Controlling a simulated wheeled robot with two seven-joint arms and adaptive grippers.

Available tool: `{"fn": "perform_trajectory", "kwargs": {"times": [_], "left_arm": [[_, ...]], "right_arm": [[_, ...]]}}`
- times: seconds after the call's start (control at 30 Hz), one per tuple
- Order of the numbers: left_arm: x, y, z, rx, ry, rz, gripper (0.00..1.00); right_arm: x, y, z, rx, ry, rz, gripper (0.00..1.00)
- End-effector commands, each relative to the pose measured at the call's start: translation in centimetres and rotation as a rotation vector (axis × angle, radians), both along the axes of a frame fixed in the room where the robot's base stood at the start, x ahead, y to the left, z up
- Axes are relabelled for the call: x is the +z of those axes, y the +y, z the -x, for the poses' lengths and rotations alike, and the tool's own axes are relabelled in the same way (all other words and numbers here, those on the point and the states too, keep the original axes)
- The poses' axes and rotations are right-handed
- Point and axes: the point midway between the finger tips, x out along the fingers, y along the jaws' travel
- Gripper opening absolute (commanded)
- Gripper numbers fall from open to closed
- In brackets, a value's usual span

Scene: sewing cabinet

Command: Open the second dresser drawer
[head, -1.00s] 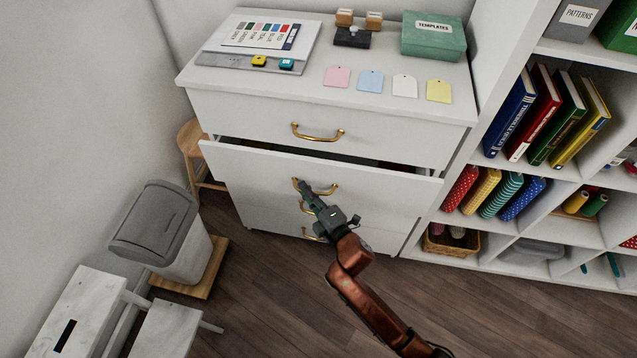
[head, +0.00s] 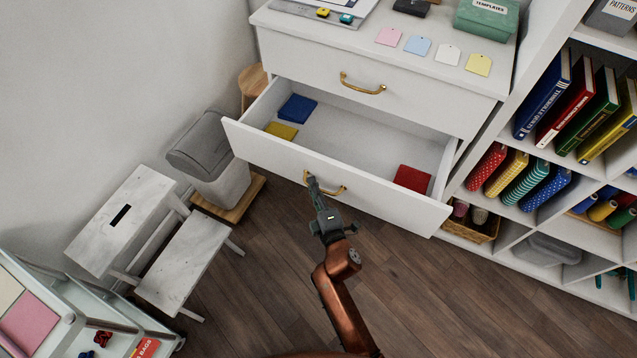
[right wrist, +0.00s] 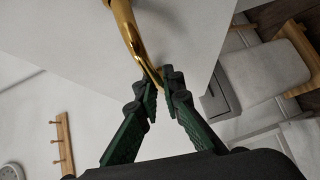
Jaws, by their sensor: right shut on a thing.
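The white dresser's second drawer (head: 385,192) is pulled well out, its inside showing in the head view. Inside lie a blue folded cloth (head: 297,108), a yellow one (head: 281,131) and a red one (head: 412,178). The drawer's brass handle (head: 335,190) is on its front. My right gripper (head: 312,182) is shut on the left part of this handle. In the right wrist view the fingers (right wrist: 162,88) close around the lower end of the brass handle (right wrist: 130,35). The top drawer (head: 370,78) is shut. My left gripper is not in view.
A white step stool (head: 180,265) and a grey-lidded bin (head: 215,160) stand left of the dresser. A shelf unit with books (head: 545,95) stands at the right. A trolley (head: 75,330) is at the lower left. Wooden floor (head: 420,290) before the drawer is clear.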

Motion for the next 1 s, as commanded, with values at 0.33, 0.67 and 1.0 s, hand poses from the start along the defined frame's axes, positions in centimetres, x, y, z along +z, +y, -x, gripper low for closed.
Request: {"fn": "perform_trajectory", "kwargs": {"times": [0.33, 0.67, 1.0], "left_arm": [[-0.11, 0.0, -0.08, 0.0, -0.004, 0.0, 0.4], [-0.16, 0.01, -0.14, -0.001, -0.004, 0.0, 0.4], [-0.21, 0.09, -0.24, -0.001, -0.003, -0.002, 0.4]], "right_arm": [[-0.13, 0.19, 0.1, -0.003, 0.003, 0.004, 0.0], [-0.13, 0.39, 0.12, 0.0, 0.003, 0.003, 0.19], [-0.07, 0.48, 0.17, 0.001, 0.001, 0.002, 0.26]]}}
